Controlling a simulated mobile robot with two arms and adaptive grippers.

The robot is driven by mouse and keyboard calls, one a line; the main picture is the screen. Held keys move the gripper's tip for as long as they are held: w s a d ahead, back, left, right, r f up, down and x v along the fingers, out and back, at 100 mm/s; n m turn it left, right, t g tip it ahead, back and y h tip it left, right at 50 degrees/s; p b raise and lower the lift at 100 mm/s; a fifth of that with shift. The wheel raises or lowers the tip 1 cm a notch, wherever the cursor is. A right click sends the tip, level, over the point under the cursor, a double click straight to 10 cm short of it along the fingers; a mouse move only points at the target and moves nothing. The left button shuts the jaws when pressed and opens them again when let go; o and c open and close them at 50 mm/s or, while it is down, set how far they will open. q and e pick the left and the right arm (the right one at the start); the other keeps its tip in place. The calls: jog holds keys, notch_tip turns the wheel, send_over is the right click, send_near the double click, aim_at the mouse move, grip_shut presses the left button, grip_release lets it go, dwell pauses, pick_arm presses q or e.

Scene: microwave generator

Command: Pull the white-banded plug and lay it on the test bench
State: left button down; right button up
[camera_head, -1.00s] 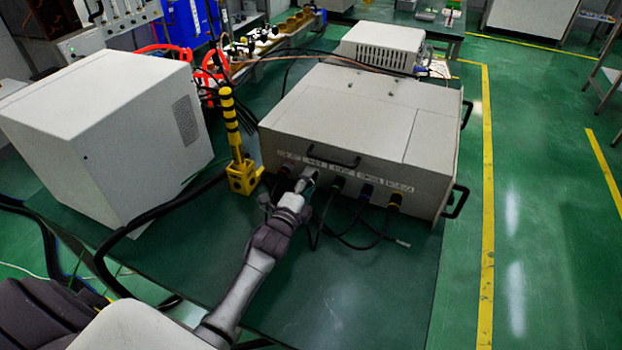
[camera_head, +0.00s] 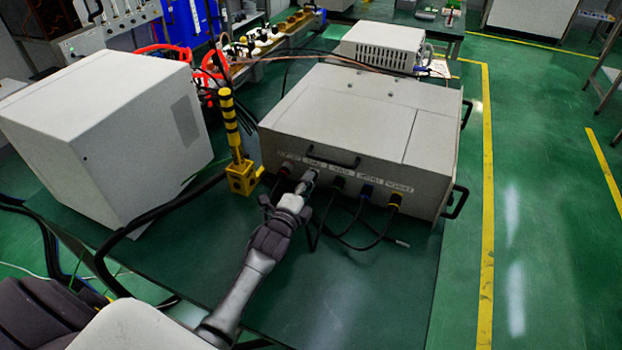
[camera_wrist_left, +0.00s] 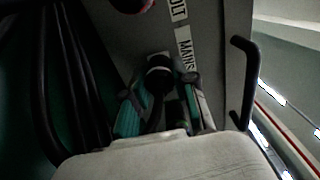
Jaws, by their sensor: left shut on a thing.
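The grey generator box (camera_head: 340,130) stands on the green-topped test bench (camera_head: 370,290), with a row of labelled sockets and plugs along its front. My left gripper (camera_head: 307,182) is at the second socket from the left, shut on a plug. In the left wrist view, the fingers (camera_wrist_left: 163,98) close around a dark plug (camera_wrist_left: 158,80) beside the MAINS label (camera_wrist_left: 186,50). The plug is still against the panel as far as I can tell. My right gripper is out of view.
A red-marked plug (camera_head: 283,172) sits left of the gripper; a blue one (camera_head: 366,190) and a yellow one (camera_head: 396,201) are to the right. A yellow-black post (camera_head: 241,176) and a white cabinet (camera_head: 115,130) stand left. The bench front is clear.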

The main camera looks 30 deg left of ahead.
pick_arm(q)
jog(key=shift+s+d+r+p, duration=0.1)
jog(key=shift+s+p, duration=0.55)
jog(key=shift+s, duration=0.85)
jog(key=shift+s+d+p, duration=0.1)
jog(key=shift+s+p, duration=0.5)
jog(key=shift+s, duration=0.85)
jog(key=shift+f, duration=0.25)
